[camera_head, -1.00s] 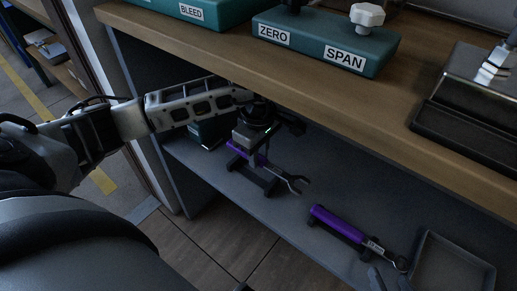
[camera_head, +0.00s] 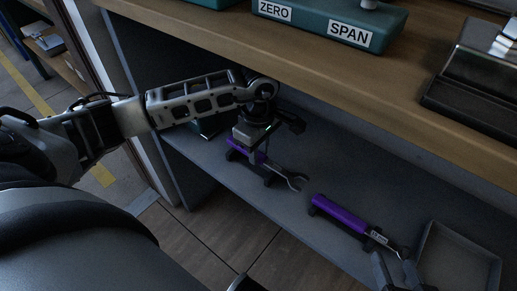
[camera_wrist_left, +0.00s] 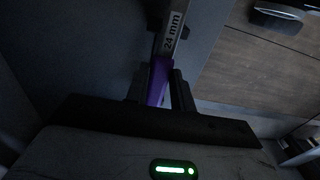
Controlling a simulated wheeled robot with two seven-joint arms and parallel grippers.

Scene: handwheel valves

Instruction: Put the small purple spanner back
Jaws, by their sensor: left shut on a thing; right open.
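My left gripper (camera_head: 250,157) is shut on a purple spanner (camera_head: 240,151) above the lower shelf. The spanner's grey open jaw (camera_head: 297,181) points right. The gripper hides part of the handle. It is at a black holder (camera_head: 268,181); I cannot tell whether it rests there. The left wrist view shows its purple handle (camera_wrist_left: 158,80) between the fingers (camera_wrist_left: 160,90) and the label "24 mm". A second purple spanner (camera_head: 340,213), looking longer, lies on black supports to the right. My right gripper (camera_head: 397,272) is open at the bottom right, near that spanner's jaw end.
A wooden worktop (camera_head: 330,100) overhangs the shelf (camera_head: 270,210). A grey tray (camera_head: 432,245) is at the right of the shelf.

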